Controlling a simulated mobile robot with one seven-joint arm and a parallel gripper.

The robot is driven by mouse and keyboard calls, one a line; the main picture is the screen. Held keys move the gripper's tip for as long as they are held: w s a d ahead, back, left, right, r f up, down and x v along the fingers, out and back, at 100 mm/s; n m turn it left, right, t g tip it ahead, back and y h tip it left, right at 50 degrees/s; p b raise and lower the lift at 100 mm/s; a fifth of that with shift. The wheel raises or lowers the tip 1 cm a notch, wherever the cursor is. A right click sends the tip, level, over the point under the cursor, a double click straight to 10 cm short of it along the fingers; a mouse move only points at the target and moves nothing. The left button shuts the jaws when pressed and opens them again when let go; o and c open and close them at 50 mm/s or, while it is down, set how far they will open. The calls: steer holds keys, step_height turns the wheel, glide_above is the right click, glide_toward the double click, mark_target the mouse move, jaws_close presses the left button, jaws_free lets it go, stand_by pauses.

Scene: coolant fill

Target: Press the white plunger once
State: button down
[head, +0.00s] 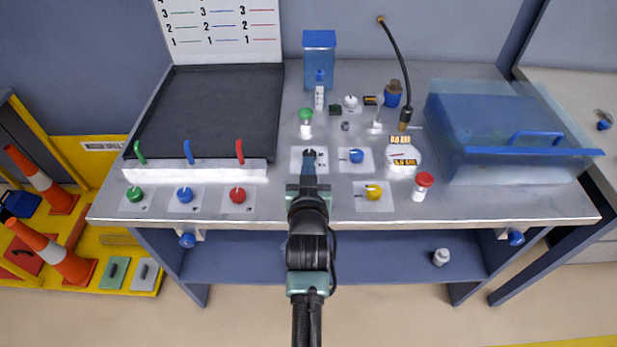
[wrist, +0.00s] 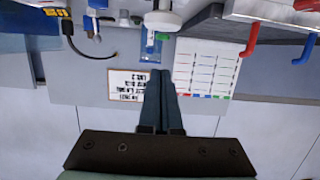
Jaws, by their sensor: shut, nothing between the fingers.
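The white plunger (head: 309,153) stands on a pale square plate in the middle of the bench. In the head view, my gripper (head: 309,168) is in front of it and hides part of it. In the wrist view, which is upside down, a white round head on a stem, which looks like the plunger (wrist: 162,19), shows at the top centre. The shut fingertips (wrist: 160,73) are apart from it in that picture, on the side away from the bench. My gripper is shut and empty. I cannot tell the exact gap to the plunger.
A green-capped piece (head: 306,115) stands just behind. A blue knob (head: 356,156) and a yellow knob (head: 373,191) are close on the right. A red-capped piece (head: 423,180) and a clear blue cover (head: 510,140) lie farther right. Coloured levers (head: 188,152) stand left.

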steer(key=shift+s+f, duration=0.15)
steer(key=shift+f, duration=1.8)
step_height(320, 180, down, 3)
steer(key=b, duration=0.2)
steer(key=shift+b, duration=0.4)
steer(key=shift+s, duration=0.1)
step_height(320, 180, up, 5)
steer(key=p, duration=0.4)
steer(key=b+v, duration=0.1)
steer(key=v, duration=0.8)
steer(key=shift+s+f+b, duration=0.2)
steer(key=shift+s+b, duration=0.1)
steer(key=shift+s, duration=0.15)
